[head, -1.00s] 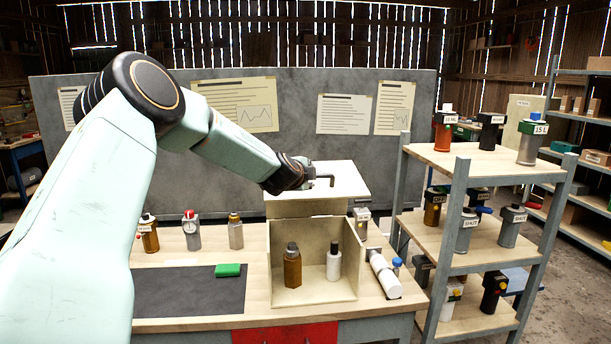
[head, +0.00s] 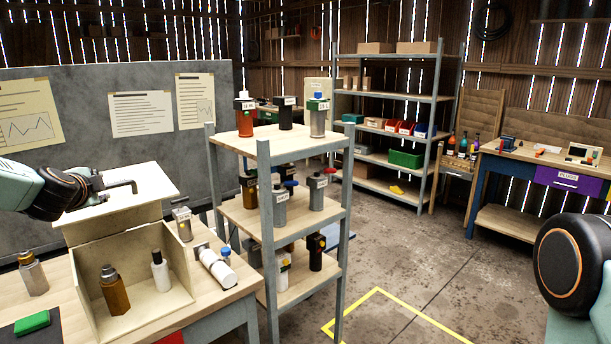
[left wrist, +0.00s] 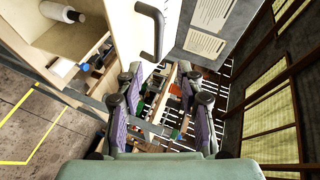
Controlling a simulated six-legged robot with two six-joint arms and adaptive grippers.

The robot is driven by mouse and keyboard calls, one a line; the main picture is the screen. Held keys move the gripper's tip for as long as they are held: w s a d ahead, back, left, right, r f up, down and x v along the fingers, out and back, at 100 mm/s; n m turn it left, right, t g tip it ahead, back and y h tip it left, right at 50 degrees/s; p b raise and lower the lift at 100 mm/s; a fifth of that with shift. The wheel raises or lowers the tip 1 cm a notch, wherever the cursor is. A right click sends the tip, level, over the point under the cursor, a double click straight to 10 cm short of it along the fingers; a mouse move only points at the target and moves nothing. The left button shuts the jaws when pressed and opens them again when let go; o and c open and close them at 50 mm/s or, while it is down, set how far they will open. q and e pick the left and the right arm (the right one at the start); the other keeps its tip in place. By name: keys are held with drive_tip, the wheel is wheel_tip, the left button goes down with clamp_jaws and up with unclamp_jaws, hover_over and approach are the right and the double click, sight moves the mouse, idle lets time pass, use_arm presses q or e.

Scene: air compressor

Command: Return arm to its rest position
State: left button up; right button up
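My left arm comes in from the left edge of the head view, with the left gripper (head: 94,184) beside the dark bent handle (head: 120,187) on a cream box's raised lid (head: 142,196). In the left wrist view the gripper (left wrist: 161,88) is open, its purple-padded fingers apart with nothing between them. The handle (left wrist: 152,30) stands ahead of the fingers there, apart from them. Part of my right arm (head: 572,262) shows at the right edge of the head view; its gripper is out of view.
The open box (head: 180,285) holds a brown bottle (head: 114,290) and a white-and-black bottle (head: 160,270). A white cylinder (head: 217,268) lies beside it. A three-level shelf (head: 262,215) with several labelled containers stands right of the bench. The floor (head: 430,265) beyond is mostly clear.

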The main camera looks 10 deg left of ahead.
use_arm(q)
drive_tip(key=s+d+f+n+g+h+b, duration=0.15)
drive_tip(key=s+d+f+n, duration=0.25)
drive_tip(key=d+f, duration=0.45)
drive_tip(key=s+d+f+n+g+h+b, duration=0.15)
drive_tip(key=s+d+f+n+b, duration=0.35)
drive_tip(key=f, duration=0.6)
drive_tip(key=s+d+f+n+g+h, duration=0.1)
drive_tip(key=s+d+f+n+h, duration=0.15)
drive_tip(key=d+f, duration=0.65)
drive_tip(key=s+d+f+g+b, duration=0.3)
drive_tip(key=s+d+f+b, duration=0.1)
drive_tip(key=s+f, duration=0.6)
drive_tip(key=s+d+f+g+b, duration=0.3)
drive_tip(key=s+d+f+b, duration=0.1)
drive_tip(key=s+f, duration=0.6)
drive_tip(key=s+d+f+g+b, duration=0.2)
drive_tip(key=s+f+b, duration=0.3)
drive_tip(key=s+f, duration=0.5)
drive_tip(key=s+d, duration=0.1)
drive_tip(key=s, duration=0.4)
drive_tip(key=shift+s+d+f+m+g+h, duration=0.15)
drive_tip(key=shift+d+f+m+g+h, duration=0.2)
drive_tip(key=shift+d+g, duration=0.05)
drive_tip(key=shift+s, duration=0.1)
